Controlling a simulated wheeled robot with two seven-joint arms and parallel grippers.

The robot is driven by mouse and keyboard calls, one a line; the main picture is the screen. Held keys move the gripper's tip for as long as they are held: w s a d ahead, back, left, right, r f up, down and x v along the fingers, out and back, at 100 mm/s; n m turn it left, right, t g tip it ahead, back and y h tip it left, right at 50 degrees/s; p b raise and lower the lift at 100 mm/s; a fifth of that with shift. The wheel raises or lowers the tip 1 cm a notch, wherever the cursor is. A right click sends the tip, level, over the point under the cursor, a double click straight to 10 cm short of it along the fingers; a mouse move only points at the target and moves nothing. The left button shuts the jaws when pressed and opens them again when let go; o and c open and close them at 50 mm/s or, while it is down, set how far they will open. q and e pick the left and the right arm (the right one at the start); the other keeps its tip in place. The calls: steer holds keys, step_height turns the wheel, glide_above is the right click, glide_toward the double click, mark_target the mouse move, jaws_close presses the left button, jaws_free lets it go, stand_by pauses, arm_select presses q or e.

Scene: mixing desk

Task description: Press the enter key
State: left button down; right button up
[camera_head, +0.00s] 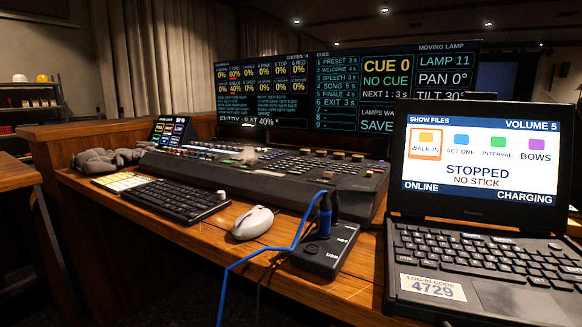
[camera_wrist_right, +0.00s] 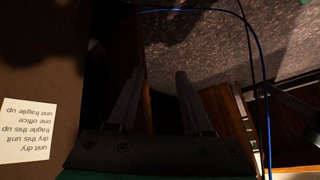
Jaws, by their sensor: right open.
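The black laptop (camera_head: 492,110) stands open at the right of the desk in the head view. Its keyboard (camera_head: 480,250) is in plain view, but the key legends are too small to read, so I cannot tell which is enter. A separate black keyboard (camera_head: 172,199) lies at the left, in front of the mixing desk (camera_head: 270,180). Its legends are also unreadable. My right gripper (camera_wrist_right: 160,72) shows in the right wrist view, open with nothing between its fingers. No keys show there. My left gripper is in no view.
A white mouse (camera_head: 253,222) and a black box (camera_head: 326,250) with a blue cable (camera_head: 263,255) lie between keyboard and laptop. Grey gloves (camera_head: 110,160) lie at the left. The laptop screen (camera_head: 482,160) reads STOPPED, NO STICK. A printed label (camera_wrist_right: 25,130) shows in the wrist view.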

stand_by(0.3)
jaws_close()
stand_by(1.6)
